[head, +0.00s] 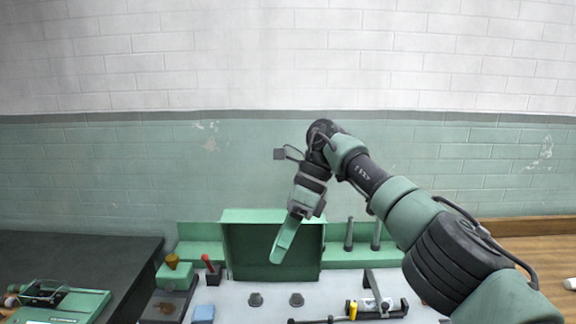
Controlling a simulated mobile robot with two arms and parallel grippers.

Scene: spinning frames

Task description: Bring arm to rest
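My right arm (440,240) comes in from the lower right, rises to a bent wrist near the picture's middle and then points down. My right gripper (285,240) hangs in front of a green upright panel (245,250) on the workbench. Its fingers are seen side-on and overlap as one green shape, so I cannot tell whether they are apart. I see nothing held in it. My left arm and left gripper are not in view.
A light worktop (235,300) carries a blue block (203,313), a red-handled tool (211,270), two dark knobs and a dark fixture (375,300) with a yellow part. A dark table (70,250) with a green device (60,302) stands left. The brick wall behind is bare.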

